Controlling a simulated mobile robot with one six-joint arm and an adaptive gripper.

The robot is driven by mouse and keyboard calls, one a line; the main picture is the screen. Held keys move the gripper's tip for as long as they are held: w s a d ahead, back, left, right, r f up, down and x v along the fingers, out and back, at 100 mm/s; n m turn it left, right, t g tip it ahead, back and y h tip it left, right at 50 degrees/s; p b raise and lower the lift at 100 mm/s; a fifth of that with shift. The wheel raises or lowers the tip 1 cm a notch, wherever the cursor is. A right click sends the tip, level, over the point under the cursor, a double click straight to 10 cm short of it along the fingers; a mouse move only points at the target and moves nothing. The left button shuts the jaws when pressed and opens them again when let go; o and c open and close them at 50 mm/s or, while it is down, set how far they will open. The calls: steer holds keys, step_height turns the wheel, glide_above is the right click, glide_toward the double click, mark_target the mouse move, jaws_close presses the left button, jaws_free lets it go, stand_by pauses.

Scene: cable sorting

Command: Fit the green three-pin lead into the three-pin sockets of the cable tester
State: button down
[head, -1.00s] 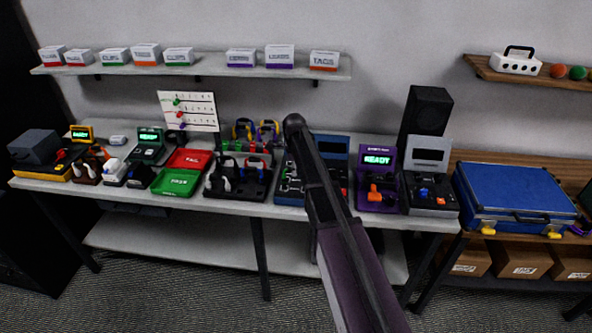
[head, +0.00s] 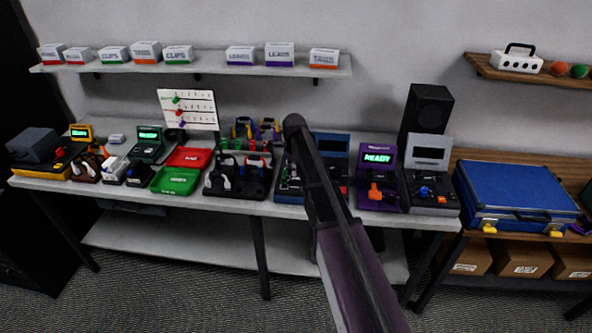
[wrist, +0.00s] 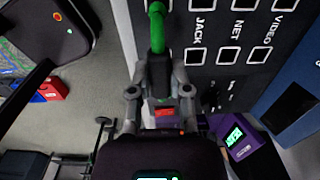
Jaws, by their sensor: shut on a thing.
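My gripper (wrist: 160,105) shows in the wrist view, its grey fingers closed around the lower end of the green lead (wrist: 157,28). The green cable rises from between the fingers; its pins are hidden. Beside it is the cable tester's dark panel (wrist: 225,82), with white-rimmed sockets under the labels JACK, NET and VIDEO. I cannot tell whether the lead touches the panel. In the head view my arm hides the gripper and part of the blue tester (head: 332,146).
A purple device with a lit READY screen (head: 377,158) stands right of the tester, then a grey device (head: 428,156). A dark cable rack (head: 238,190) and red and green trays (head: 176,181) lie to the left. A blue case (head: 515,190) is at the right.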

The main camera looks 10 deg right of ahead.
steer(key=shift+f+b, duration=0.45)
stand_by(1.3)
steer(key=c, duration=0.5)
jaws_free()
steer(key=o, duration=0.5)
steer(key=shift+r, duration=0.1)
steer(key=shift+r+p, duration=3.95)
steer(key=shift+p, duration=0.1)
